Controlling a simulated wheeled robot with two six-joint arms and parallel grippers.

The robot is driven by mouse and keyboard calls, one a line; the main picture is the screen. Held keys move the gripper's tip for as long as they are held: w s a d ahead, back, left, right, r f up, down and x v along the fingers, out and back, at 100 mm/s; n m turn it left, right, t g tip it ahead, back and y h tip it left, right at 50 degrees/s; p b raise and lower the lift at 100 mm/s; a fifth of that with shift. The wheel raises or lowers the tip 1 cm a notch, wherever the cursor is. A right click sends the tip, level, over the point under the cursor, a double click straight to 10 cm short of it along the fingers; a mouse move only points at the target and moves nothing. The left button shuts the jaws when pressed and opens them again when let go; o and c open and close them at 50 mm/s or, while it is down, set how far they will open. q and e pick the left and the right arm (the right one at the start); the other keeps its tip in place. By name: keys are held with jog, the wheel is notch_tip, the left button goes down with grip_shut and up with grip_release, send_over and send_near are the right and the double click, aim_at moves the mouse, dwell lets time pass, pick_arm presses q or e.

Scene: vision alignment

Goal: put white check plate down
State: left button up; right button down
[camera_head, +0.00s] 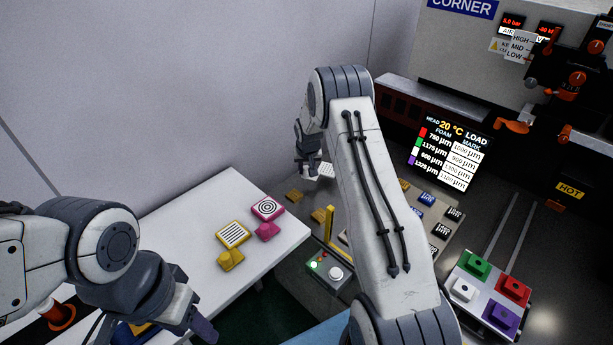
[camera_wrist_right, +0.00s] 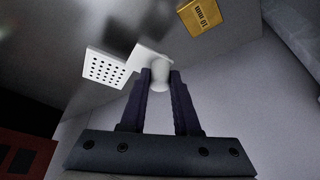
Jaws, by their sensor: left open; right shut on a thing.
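The white check plate (camera_wrist_right: 105,68) has a grid of dark dots and a white knob. My right gripper (camera_wrist_right: 160,75) is shut on its knob, seen in the right wrist view. In the head view the plate (camera_head: 325,171) shows small beside the right gripper (camera_head: 306,168), above the far part of the worktop. I cannot tell whether the plate touches the surface below. My left gripper (camera_head: 196,330) is open at the lower left, near the front of the white table, with no plate in it.
The white table (camera_head: 185,210) holds a yellow striped plate (camera_head: 233,234), a magenta target plate (camera_head: 267,207) and yellow and magenta blocks. A yellow block (camera_wrist_right: 199,16) lies near the held plate. A tray with green (camera_head: 474,264), red, white and purple blocks stands at right.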

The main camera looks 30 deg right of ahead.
aim_at(307, 174)
notch_tip(307, 174, down, 4)
jog(key=shift+r, duration=0.25)
jog(key=shift+f, duration=0.1)
jog(key=shift+f, duration=0.1)
jog(key=c, duration=0.6)
grip_release()
jog(key=shift+c, duration=0.2)
